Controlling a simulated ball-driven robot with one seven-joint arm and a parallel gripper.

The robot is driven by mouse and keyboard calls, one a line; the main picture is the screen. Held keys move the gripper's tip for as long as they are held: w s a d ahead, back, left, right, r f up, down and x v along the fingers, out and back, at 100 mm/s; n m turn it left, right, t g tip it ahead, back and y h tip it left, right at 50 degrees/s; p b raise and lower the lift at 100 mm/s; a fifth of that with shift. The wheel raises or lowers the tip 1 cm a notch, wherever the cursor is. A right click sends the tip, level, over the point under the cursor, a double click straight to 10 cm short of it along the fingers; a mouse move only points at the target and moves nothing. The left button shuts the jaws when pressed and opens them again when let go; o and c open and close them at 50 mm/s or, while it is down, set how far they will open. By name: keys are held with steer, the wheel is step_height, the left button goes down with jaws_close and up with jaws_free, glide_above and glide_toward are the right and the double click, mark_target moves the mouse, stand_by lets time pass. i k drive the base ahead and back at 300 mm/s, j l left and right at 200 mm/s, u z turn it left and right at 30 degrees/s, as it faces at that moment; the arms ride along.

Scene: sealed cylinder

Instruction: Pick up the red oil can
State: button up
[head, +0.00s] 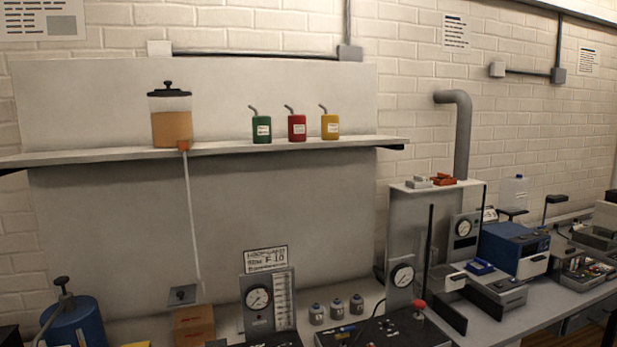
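The red oil can (297,128) stands upright on a wall shelf (350,143), with a thin bent spout on top and a pale label on its front. It is between a green oil can (261,129) on its left and a yellow oil can (330,126) on its right, with small gaps between them. Nothing hides it. My gripper does not show in the head view.
A jar of amber liquid (172,128) stands left on the shelf, with a pale tube hanging down. Below is a crowded bench with gauges (258,298), a blue container (72,325) and a blue box (514,249). A grey pipe (463,135) rises at right.

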mark_target(297, 130)
steer(key=i+u, duration=0.15)
steer(key=i, duration=0.55)
steer(key=i+l+u, duration=0.15)
steer(key=i, duration=0.55)
steer(key=l, duration=0.1)
